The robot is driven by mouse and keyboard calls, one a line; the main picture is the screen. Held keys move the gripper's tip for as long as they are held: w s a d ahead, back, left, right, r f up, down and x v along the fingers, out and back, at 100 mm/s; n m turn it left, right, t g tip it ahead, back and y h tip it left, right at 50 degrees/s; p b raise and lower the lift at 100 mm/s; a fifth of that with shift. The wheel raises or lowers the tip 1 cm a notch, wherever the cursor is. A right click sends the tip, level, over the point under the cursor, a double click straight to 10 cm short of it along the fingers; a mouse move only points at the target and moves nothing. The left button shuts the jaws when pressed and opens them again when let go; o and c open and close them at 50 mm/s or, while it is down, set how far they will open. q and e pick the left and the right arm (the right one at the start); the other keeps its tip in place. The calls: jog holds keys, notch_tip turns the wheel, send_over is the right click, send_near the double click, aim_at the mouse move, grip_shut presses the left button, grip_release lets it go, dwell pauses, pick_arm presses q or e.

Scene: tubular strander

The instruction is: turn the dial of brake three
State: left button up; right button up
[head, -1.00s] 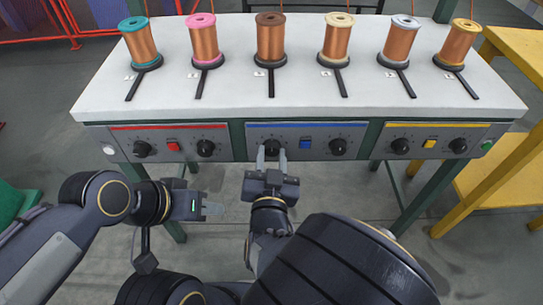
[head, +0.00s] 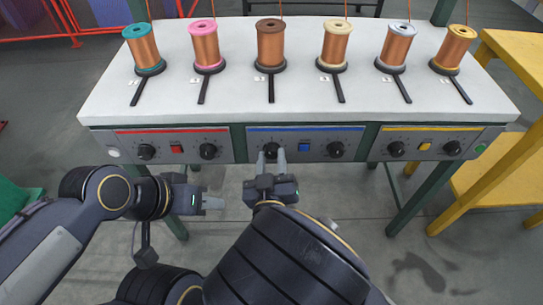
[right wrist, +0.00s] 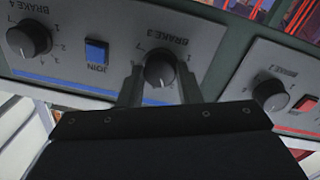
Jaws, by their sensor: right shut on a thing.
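The dial of brake three (head: 271,150) is a round black knob on the left of the blue-striped panel (head: 320,146). In the right wrist view the dial (right wrist: 160,70) shows upside down beside the label "BRAKE 3". My right gripper (head: 271,157) is at this dial, one finger on each side, shut on it. In the right wrist view my right gripper's fingers (right wrist: 160,84) flank the knob. The dial's exact pointer setting is hard to read. My left gripper (head: 215,203) is in front of the bench, away from the panels; its finger gap is unclear.
A blue JOIN button (head: 304,147) and the brake four dial (head: 336,149) sit right of the gripped dial. Red-striped (head: 172,131) and yellow-striped (head: 440,129) panels flank it. Several copper spools stand on the white bench top (head: 300,107). A yellow table (head: 500,180) stands right.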

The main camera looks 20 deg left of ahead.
pick_arm(q)
jog(key=shift+r, duration=0.4)
pick_arm(e)
jog(key=shift+n, duration=0.9)
pick_arm(q)
jog(key=shift+p, duration=0.3)
pick_arm(e)
jog(key=o, duration=1)
jog(key=shift+c, duration=0.2)
pick_arm(q)
jog(key=shift+s, duration=0.1)
